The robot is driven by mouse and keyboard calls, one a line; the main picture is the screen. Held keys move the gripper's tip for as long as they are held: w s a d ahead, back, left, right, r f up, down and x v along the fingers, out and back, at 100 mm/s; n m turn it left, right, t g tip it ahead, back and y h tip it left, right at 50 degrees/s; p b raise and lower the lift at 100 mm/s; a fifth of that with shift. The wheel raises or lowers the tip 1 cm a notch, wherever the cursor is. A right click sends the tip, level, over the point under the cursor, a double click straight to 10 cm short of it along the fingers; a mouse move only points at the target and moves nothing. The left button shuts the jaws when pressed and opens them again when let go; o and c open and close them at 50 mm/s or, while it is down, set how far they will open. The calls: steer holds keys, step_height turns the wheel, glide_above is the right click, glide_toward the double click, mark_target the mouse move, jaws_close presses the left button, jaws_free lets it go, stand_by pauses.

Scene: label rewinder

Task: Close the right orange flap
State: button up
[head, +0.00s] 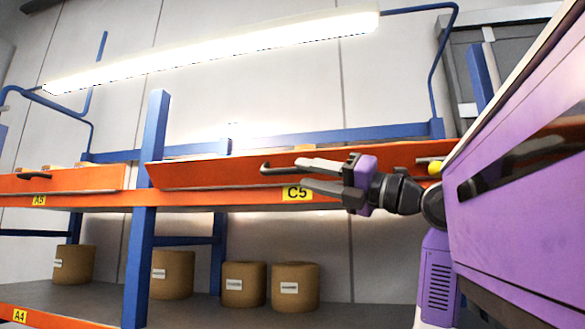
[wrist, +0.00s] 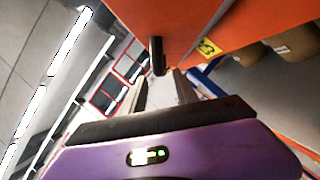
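The right orange flap (head: 215,173) is a long panel on the rack above the C5 label. It appears tilted out, its left end in front of the blue post. Its dark handle (head: 265,169) sticks out near the middle. My gripper (head: 299,173) is open, its two grey fingers pointing left toward the handle. In the wrist view the flap (wrist: 180,22) fills the top, and the handle (wrist: 156,56) hangs just beyond the fingertips, roughly in line with the gap of my gripper (wrist: 160,85). I cannot tell whether they touch.
A left orange flap (head: 85,181) with its own handle sits above the A5 label. A blue post (head: 146,225) stands between the bays. Several brown rolls (head: 295,287) stand on the lower shelf. A lit lamp (head: 215,48) hangs above.

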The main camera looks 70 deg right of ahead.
mark_target(301, 172)
steer(key=shift+p+x, duration=0.7)
steer(key=shift+x, duration=1.8)
steer(key=shift+d, duration=0.1)
steer(key=shift+r, duration=0.1)
jaws_close()
steer(key=shift+s, duration=0.1)
